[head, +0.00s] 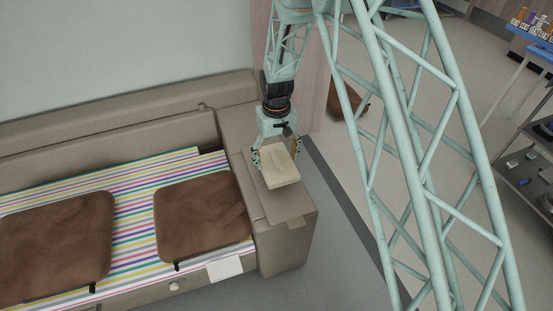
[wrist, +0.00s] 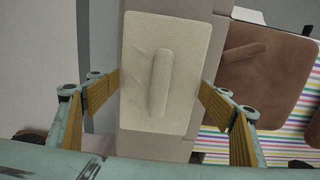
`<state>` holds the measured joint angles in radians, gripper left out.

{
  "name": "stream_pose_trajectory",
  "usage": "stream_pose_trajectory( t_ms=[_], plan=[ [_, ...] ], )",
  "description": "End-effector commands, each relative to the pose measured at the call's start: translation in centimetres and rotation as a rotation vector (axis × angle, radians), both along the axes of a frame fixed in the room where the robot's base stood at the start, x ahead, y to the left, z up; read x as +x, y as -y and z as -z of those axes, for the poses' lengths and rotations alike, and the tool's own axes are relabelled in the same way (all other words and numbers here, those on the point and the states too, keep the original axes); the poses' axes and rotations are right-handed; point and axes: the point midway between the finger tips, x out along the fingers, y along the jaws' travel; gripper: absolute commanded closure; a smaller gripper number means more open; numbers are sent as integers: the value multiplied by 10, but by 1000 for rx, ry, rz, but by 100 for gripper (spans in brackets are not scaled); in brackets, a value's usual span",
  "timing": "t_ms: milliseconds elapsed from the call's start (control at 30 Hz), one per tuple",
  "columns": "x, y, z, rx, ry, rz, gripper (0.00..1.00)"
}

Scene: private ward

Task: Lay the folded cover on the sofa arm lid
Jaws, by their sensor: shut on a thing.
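The folded cover (head: 282,174) is a flat cream rectangle with a raised strip along its middle. It also shows in the wrist view (wrist: 141,90), large and central. My gripper (head: 276,157) is shut on it, pointing down, with one finger at each long side. The sofa arm lid (head: 288,207) is the taupe top of the sofa's right arm, directly below the cover. The lid also shows in the wrist view (wrist: 150,148), partly hidden by the cover. I cannot tell whether the cover touches the lid or hangs just above it.
Brown cushions (head: 201,215) (head: 55,245) lie on the striped sofa seat (head: 130,235) left of the arm. A white card (head: 225,267) is at the seat's front edge. The grey floor (head: 335,270) right of the arm is clear. A blue-topped table (head: 535,38) stands far right.

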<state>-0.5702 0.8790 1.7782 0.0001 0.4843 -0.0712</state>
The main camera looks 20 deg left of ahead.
Motion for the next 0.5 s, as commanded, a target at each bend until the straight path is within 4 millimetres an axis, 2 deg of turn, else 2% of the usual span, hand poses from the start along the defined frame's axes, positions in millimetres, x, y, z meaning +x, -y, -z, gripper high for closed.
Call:
stream_pose_trajectory(
  t_ms=[500],
  plan=[
    [0, 0, 25, 1, 1, 0, 38]
  ],
)
